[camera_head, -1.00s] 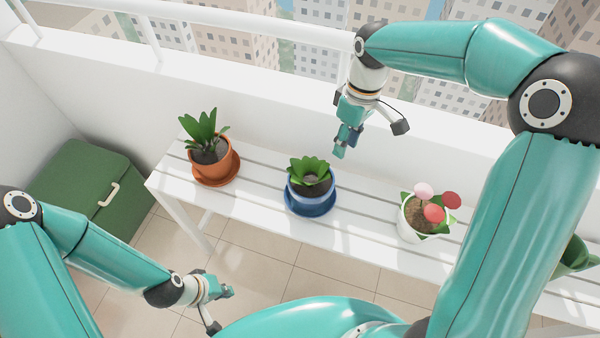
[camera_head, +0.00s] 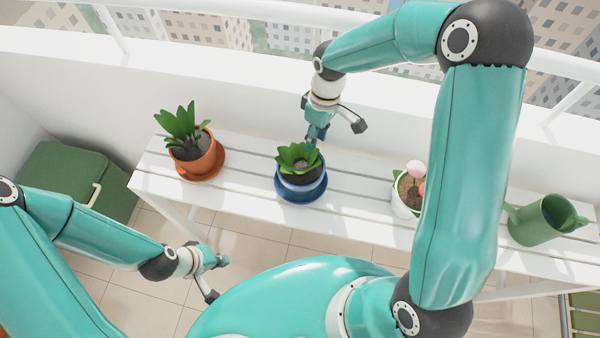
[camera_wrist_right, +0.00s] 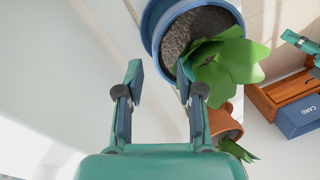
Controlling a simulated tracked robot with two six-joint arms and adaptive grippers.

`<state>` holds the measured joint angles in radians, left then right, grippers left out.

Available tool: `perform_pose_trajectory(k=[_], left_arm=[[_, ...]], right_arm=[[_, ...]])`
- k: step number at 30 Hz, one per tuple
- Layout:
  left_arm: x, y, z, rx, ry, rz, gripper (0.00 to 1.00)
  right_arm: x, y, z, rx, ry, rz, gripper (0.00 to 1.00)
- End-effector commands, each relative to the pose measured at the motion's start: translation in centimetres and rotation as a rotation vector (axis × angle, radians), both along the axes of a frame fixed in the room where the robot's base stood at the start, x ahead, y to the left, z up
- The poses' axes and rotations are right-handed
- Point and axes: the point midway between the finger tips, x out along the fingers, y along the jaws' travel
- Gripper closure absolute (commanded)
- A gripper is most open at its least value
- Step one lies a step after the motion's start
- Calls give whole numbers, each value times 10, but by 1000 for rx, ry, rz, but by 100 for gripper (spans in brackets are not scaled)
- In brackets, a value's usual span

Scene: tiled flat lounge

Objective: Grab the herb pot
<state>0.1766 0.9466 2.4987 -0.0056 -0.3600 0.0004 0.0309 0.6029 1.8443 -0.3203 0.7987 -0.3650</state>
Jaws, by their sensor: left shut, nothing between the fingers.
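Three potted plants stand on the white slatted bench, and I cannot tell by label which is the herb pot. A blue pot (camera_head: 301,190) with broad green leaves sits on a blue saucer mid-bench. My right gripper (camera_head: 315,137) is just behind and above its leaves. In the right wrist view my right gripper (camera_wrist_right: 162,78) is open, with nothing between its fingers, and the blue pot (camera_wrist_right: 153,22) is ahead at the top. A terracotta pot (camera_head: 205,156) with long leaves stands left; a white flower pot (camera_head: 402,201) is partly behind my right arm. My left gripper (camera_head: 221,261) is shut and empty, low in front of the bench.
A green watering can (camera_head: 535,222) stands on the bench (camera_head: 245,205) at the right. A green lidded box (camera_head: 75,175) is on the floor at left. A white parapet runs behind the bench. The right wrist view shows a wooden crate (camera_wrist_right: 262,103) and blue box (camera_wrist_right: 300,117).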

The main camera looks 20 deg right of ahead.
Motion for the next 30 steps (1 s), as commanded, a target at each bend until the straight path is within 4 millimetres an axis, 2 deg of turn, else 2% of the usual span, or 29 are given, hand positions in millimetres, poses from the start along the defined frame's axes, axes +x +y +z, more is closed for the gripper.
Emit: perform_pose_trajectory(k=[7, 15, 24, 26, 30], left_arm=[[0, 0, 6, 0, 0, 0, 100], [0, 0, 16, 0, 0, 0, 100], [0, 0, 16, 0, 0, 0, 100], [0, 0, 16, 0, 0, 0, 100], [0, 0, 16, 0, 0, 0, 100]], right_arm=[[-1, 2, -15, 1, 3, 1, 63], [-2, 5, -51, 1, 3, 1, 63], [-2, 6, -58, 1, -1, 1, 63], [-2, 6, -58, 1, -1, 1, 71], [-2, 6, -58, 1, -1, 1, 94]])
